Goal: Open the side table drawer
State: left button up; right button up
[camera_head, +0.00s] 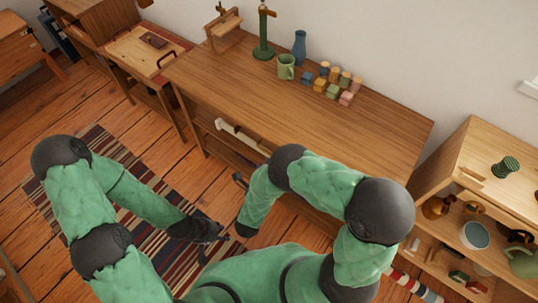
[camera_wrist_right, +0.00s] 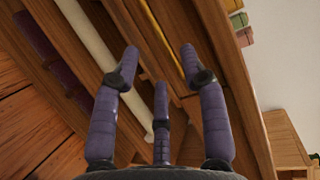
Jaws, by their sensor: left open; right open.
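A long wooden table (camera_head: 235,78) stands against the wall, and its top edge and underside also show in the right wrist view (camera_wrist_right: 215,45). I cannot make out a drawer front or handle on it. My right gripper (camera_head: 240,180) is by the table's front side, partly hidden by my arm. In the right wrist view its purple fingers (camera_wrist_right: 160,75) are spread and empty, pointing at the wood under the top; contact cannot be told. My left gripper (camera_head: 208,240) is open and empty over the striped rug, apart from the furniture.
On the table are a green mug (camera_head: 286,66), a blue vase (camera_head: 299,47), a green stand (camera_head: 263,40) and several coloured blocks. A pale roll (camera_wrist_right: 105,55) lies below the top. A shelf unit (camera_head: 480,160) stands at right, a smaller table (camera_head: 125,48) at left.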

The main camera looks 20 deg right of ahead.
jog(key=b+x, duration=0.2)
jog(key=x, duration=0.5)
grip_shut()
